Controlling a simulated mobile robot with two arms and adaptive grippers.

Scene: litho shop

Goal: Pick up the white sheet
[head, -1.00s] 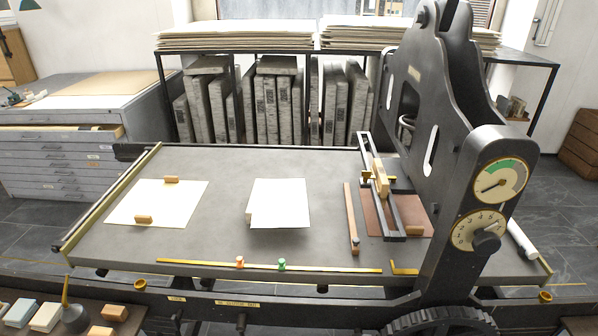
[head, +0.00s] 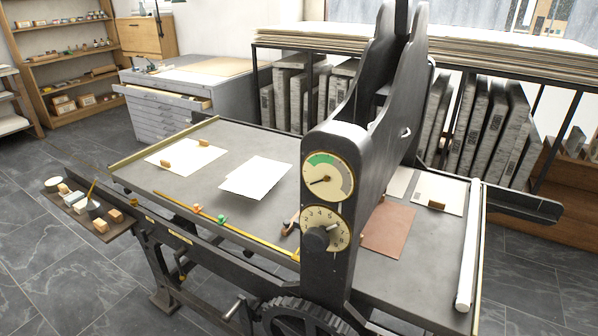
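A plain white sheet (head: 257,178) lies near the middle of the press bed (head: 215,158), left of the press frame. It looks slightly raised, but what is under it is hidden. A cream-white sheet (head: 183,160) lies at the bed's left end with two small wooden blocks (head: 204,143) on it. Another pale sheet (head: 452,193) lies on the bed's right part, with a wooden block (head: 436,206) on it. Neither of my grippers is in view.
The dark press frame (head: 330,270) with two dials stands close in front, across the bed. A white roll (head: 468,250) lies along the bed's right end. A brown board (head: 388,228) lies beside the frame. A side tray (head: 95,222) holds small blocks. Open floor (head: 50,270) lies at left.

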